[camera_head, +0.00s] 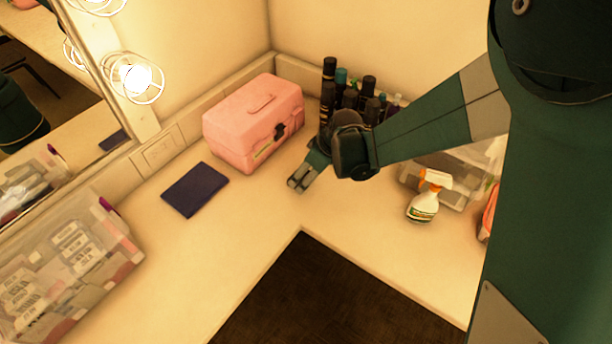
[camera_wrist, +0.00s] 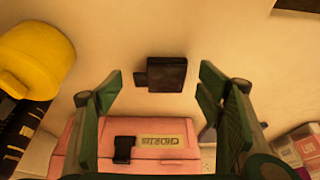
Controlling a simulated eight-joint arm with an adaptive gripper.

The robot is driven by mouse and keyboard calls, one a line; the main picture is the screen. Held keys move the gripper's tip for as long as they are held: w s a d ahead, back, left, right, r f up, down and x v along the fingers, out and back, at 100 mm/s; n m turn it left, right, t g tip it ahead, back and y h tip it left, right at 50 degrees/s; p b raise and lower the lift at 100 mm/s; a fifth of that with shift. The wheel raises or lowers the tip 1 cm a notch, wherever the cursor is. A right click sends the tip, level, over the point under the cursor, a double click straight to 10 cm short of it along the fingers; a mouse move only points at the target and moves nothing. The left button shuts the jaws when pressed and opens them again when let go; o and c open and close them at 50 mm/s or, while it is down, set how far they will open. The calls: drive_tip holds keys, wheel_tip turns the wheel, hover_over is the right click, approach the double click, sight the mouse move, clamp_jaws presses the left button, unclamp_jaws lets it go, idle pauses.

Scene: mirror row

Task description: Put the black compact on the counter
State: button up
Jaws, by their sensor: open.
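The black compact (camera_wrist: 167,74) is a small dark square with a small tab on its left side. In the wrist view it appears to lie on the pale counter (camera_wrist: 225,40), between and beyond my fingertips, with a gap on either side. I cannot make it out in the head view, where my gripper may hide it. My gripper (camera_head: 298,184) is open and empty over the counter, in front of the pink case (camera_head: 250,125). Its two green fingers also show in the wrist view (camera_wrist: 158,92). The case's latch and label show at the bottom there.
Dark bottles (camera_head: 328,90) stand right of the case. A dark blue flat item (camera_head: 195,190) lies left of my gripper. A clear bin (camera_head: 125,262) is at left; a spray bottle (camera_head: 423,205) is at right. A yellow object (camera_wrist: 38,58) is left in the wrist view.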

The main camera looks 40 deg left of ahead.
drive_tip(key=p+v, duration=0.1)
drive_tip(key=v, duration=0.9)
drive_tip(key=shift+p, duration=0.3)
drive_tip(key=shift+f, duration=0.15)
idle(0.5)
drive_tip(key=w+d+r+m+t, duration=0.2)
drive_tip(key=d+r+m, duration=0.35)
drive_tip(key=d, duration=0.95)
drive_tip(key=w+d+r+m+t, duration=0.25)
drive_tip(key=d+r, duration=0.65)
drive_tip(key=d, duration=0.5)
drive_tip(key=s+d+r+m+t+h, duration=0.1)
drive_tip(key=s+d+m, duration=0.2)
drive_tip(key=d, duration=0.6)
drive_tip(key=s+d+r+m+h, duration=0.1)
drive_tip(key=s+d+m+h, duration=0.1)
drive_tip(key=s+d, duration=0.4)
drive_tip(key=s+d+r+m+t+h, duration=0.1)
drive_tip(key=s+d+m, duration=0.3)
drive_tip(key=d, duration=0.9)
drive_tip(key=shift+s+d+r+m+t, duration=0.25)
drive_tip(key=shift+s+r+m+t, duration=0.15)
drive_tip(key=shift+r+m, duration=0.15)
